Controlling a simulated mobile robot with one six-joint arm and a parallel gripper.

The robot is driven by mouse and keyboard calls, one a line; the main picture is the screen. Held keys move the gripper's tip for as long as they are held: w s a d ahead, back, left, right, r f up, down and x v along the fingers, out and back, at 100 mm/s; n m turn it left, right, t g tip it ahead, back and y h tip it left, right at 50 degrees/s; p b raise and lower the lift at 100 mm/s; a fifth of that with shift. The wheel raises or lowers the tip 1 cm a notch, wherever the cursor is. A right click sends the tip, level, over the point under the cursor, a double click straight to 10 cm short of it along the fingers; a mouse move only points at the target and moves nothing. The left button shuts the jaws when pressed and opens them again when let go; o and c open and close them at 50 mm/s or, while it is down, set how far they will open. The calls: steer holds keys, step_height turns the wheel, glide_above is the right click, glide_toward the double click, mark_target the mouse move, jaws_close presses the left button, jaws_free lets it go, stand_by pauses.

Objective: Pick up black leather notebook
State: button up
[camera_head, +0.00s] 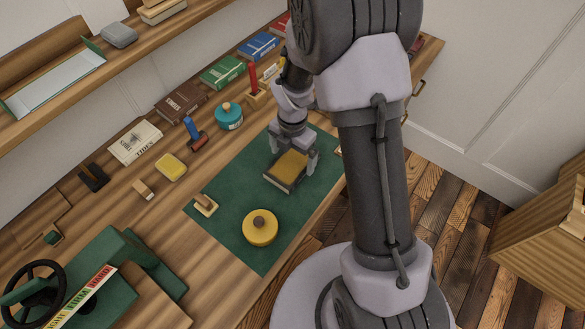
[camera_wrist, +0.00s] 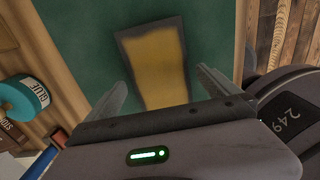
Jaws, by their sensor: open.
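A small book-like block with dark edges and a yellow-brown top (camera_head: 287,170) lies on the green mat (camera_head: 235,215). It is the only thing near my gripper that could be the black leather notebook; its top looks yellow, not black. My gripper (camera_head: 293,158) is open just above its far end, with one finger towards each side. In the wrist view the dark-edged yellow block (camera_wrist: 157,60) lies ahead of and between the fingers of my open gripper (camera_wrist: 163,84). Its near end is hidden by the gripper body. I cannot tell whether the fingers touch it.
A round yellow tin (camera_head: 260,227) and a small wooden stamp-like piece (camera_head: 205,205) sit on the mat. A teal glue pot (camera_head: 229,116), a yellow block (camera_head: 171,167) and several books, including a brown one (camera_head: 180,102), line the wooden bench behind. A green vise-like machine (camera_head: 115,265) stands front left.

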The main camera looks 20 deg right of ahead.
step_height(320, 180, down, 3)
steer(key=shift+r, duration=0.35)
steer(key=shift+c, duration=0.9)
steer(key=shift+r, duration=0.1)
steer(key=c, duration=1.3)
